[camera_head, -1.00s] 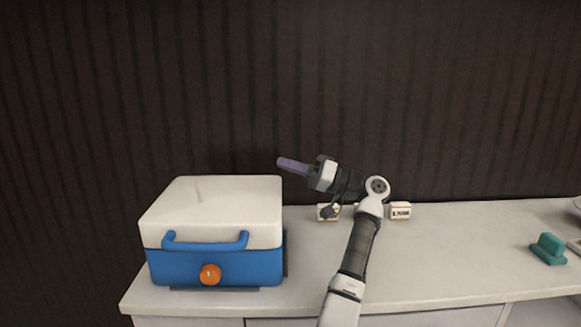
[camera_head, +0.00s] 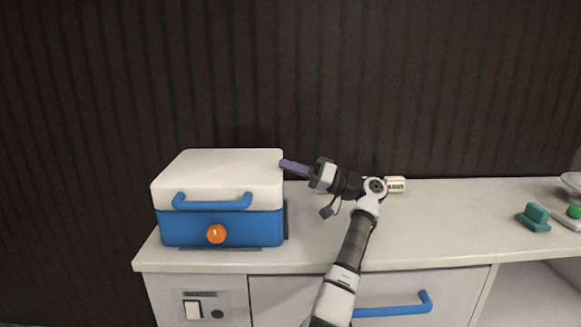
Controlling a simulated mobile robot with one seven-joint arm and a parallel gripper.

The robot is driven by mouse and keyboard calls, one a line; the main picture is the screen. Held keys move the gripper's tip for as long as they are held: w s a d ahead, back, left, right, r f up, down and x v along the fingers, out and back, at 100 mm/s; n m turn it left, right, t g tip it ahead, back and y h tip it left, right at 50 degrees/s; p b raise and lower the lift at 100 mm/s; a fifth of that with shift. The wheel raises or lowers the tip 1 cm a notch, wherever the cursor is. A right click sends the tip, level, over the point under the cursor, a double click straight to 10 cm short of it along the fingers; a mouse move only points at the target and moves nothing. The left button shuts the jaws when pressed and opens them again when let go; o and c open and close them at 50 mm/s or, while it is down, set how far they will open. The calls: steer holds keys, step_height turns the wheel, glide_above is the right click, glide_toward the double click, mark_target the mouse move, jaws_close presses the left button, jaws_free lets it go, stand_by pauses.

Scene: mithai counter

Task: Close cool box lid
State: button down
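The cool box (camera_head: 184,229) stands at the left end of the counter, with a blue body, a blue front handle and an orange round knob. Its white lid (camera_head: 222,170) lies down flat on the body, with no gap showing at the front. My gripper (camera_head: 284,164) is at the lid's right rear edge, its fingers pointing left. The fingertips look close to or touching the lid; I cannot tell which. The fingers show as one purple-grey bar, so whether they are open or shut is unclear. Nothing is seen held.
Small white labelled boxes (camera_head: 395,186) stand behind my arm. A teal object (camera_head: 534,217) and a green item (camera_head: 574,211) are at the right. The counter (camera_head: 450,220) is clear between. Below are a drawer with a blue handle (camera_head: 392,309) and a switch panel (camera_head: 201,304).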

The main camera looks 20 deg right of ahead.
steer(key=shift+f, duration=0.55)
steer(key=r+b+v, duration=0.1)
steer(key=b+v, duration=0.1)
steer(key=v, duration=1.1)
steer(key=shift+s+d, duration=0.2)
steer(key=shift+d, duration=0.2)
steer(key=shift+s, duration=0.1)
